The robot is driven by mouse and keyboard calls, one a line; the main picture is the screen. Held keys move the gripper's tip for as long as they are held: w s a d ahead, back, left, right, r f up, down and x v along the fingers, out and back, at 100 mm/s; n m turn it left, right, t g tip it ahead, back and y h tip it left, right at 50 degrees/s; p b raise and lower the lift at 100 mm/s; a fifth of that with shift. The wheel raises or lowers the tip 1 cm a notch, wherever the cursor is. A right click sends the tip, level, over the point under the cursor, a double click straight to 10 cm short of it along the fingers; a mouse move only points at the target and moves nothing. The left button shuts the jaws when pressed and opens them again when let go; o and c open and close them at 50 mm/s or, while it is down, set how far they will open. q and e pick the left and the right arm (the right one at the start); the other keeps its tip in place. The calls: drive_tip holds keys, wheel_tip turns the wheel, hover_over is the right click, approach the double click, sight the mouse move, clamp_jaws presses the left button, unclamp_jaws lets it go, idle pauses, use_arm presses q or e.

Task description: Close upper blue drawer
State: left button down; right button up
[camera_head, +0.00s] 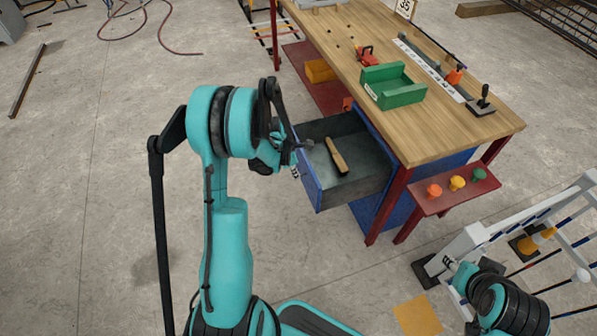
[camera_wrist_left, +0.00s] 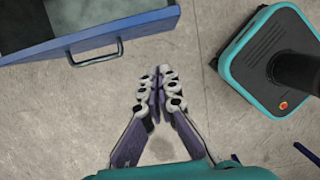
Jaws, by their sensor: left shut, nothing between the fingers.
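The upper blue drawer (camera_head: 312,185) is pulled out from the workbench, with its grey inside showing. Its blue front and bar handle (camera_wrist_left: 97,55) show at the upper left of the left wrist view. My left gripper (camera_head: 295,173) is by the outer side of the drawer front in the head view, partly hidden by its own wrist. In the left wrist view the left gripper (camera_wrist_left: 160,75) has its fingers together and empty, to the right of the handle and apart from it. My right arm is at the lower right of the head view; its fingers are not clear.
A wooden-handled tool (camera_head: 337,156) lies in the drawer. The workbench (camera_head: 440,130) carries a green box (camera_head: 395,88) and small tools. A red shelf (camera_head: 440,197) with coloured buttons and a white rack (camera_head: 490,232) stand to the right. Floor left of the drawer is open.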

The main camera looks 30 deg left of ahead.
use_arm(q)
drive_tip(key=w+d+f+b, duration=0.3)
drive_tip(key=w+f, duration=0.1)
drive_tip(key=f, duration=0.2)
drive_tip(key=shift+d, duration=0.25)
use_arm(e)
wheel_tip(320, 180, down, 4)
drive_tip(key=shift+r, duration=0.2)
use_arm(q)
drive_tip(key=shift+w+r, duration=0.1)
